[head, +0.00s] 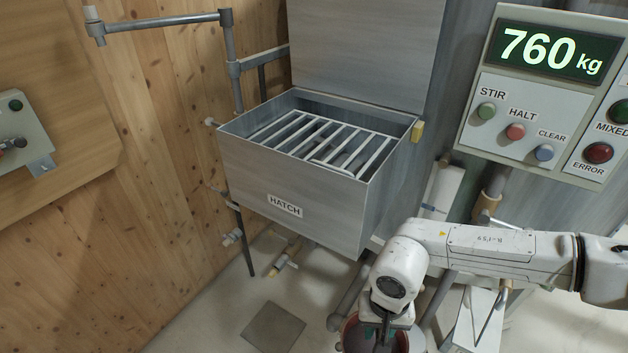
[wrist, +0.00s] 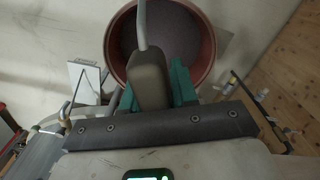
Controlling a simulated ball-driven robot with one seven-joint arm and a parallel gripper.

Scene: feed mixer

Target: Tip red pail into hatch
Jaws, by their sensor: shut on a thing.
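The red pail (wrist: 203,70) is upright or nearly so in the wrist view, its round mouth facing the camera; a dull grey-brown surface shows inside. My gripper (wrist: 153,88) is shut on the pail's handle grip (wrist: 150,72), with a green finger on each side. In the head view the pail (head: 349,330) is at the bottom edge, partly hidden by my gripper (head: 384,326) and cut off by the frame. The hatch (head: 240,160) is a grey box with its lid (head: 365,50) raised and light bars across its opening. The pail is below and to the right of the hatch in the picture.
A control panel (head: 545,85) at right reads 760 kg, with STIR, HALT and CLEAR buttons. Pipes (head: 235,68) run beside the hatch along the wooden wall (head: 150,130). A grey square plate (head: 273,328) lies on the floor. The space above the hatch bars is clear.

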